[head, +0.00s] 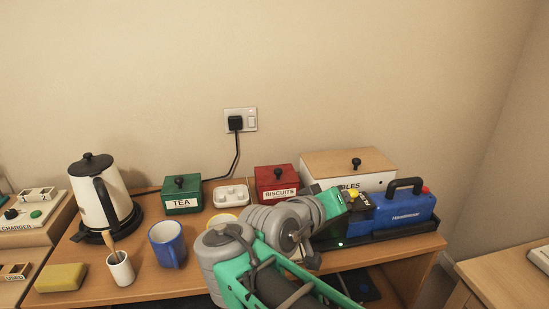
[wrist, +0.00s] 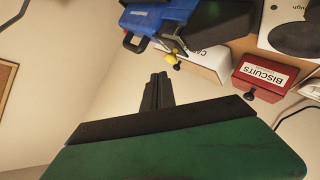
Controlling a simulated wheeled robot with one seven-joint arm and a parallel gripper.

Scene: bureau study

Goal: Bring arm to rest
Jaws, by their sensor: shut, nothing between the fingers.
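My arm reaches over the front right of the desk (head: 85,289) in the head view, with grey joints and green links. Its end is beside the blue device (head: 408,217) with a black handle, and the fingers are hard to make out there. In the wrist view my gripper (wrist: 158,80) is shut with nothing between its dark fingers. It points at the bare wall, apart from the blue device (wrist: 165,20), the yellow knob (wrist: 172,58) and the red biscuits box (wrist: 262,76).
A blue mug (head: 166,246), small white cup (head: 120,269) and yellow sponge (head: 62,278) are at the front left.

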